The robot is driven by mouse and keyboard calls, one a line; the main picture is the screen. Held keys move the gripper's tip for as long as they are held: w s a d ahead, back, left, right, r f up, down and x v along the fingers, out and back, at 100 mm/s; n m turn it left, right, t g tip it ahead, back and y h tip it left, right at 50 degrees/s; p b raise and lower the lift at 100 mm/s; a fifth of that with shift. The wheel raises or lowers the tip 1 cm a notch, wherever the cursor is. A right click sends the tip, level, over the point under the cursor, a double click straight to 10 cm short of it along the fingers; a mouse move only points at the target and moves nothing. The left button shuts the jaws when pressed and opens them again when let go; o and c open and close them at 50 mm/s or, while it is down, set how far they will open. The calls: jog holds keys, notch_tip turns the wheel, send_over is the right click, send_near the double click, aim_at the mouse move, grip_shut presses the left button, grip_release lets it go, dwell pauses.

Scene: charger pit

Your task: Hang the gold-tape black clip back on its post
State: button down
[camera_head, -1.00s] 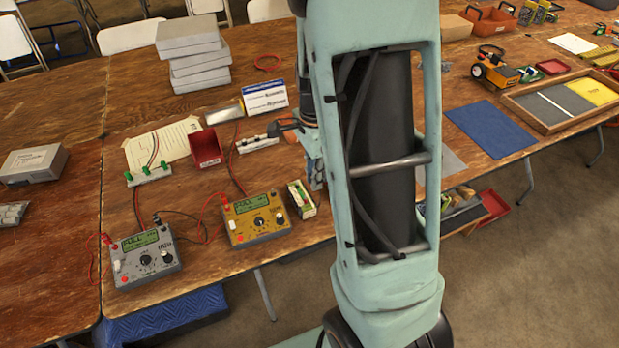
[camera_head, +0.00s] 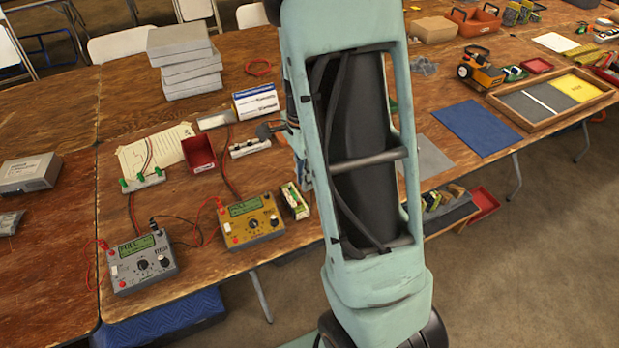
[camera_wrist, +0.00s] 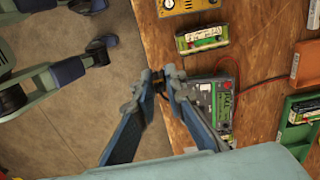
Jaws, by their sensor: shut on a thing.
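In the wrist view my gripper (camera_wrist: 163,80) is shut on a small black clip with a gold band (camera_wrist: 158,84). The fingers hide much of the clip. It is over the table's front edge, beside a grey charger (camera_wrist: 203,98) with a green screen; I cannot tell whether they touch. Which post belongs to the clip is not clear. In the head view my arm hides the gripper, the clip and this charger. A gold charger (camera_head: 250,220) and another grey charger (camera_head: 142,263), reading FULL, stand to the left.
A battery holder (camera_head: 295,201) stands right of the gold charger, and it also shows in the wrist view (camera_wrist: 202,38). Red leads cross the table near the chargers. A red bin (camera_head: 199,152) and a white strip (camera_head: 250,147) stand behind. Open floor (camera_wrist: 80,125) lies before the table edge.

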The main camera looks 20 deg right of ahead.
jog(key=w+a+p, duration=0.3)
jog(key=w+a, duration=0.5)
jog(key=w, duration=0.4)
jog(key=shift+s+d+f+b, duration=0.1)
jog(key=shift+d+f+b, duration=0.05)
jog(key=shift+f+b, duration=0.9)
jog(key=shift+d+f+b, duration=0.15)
jog(key=shift+f+b, duration=0.45)
jog(key=shift+f, duration=0.7)
jog(key=shift+f, duration=0.1)
jog(key=shift+f+b, duration=2.3)
jog(key=shift+f, duration=1.1)
jog(key=shift+f, duration=0.2)
jog(key=c, duration=1.9)
grip_release()
jog(key=shift+o, duration=0.4)
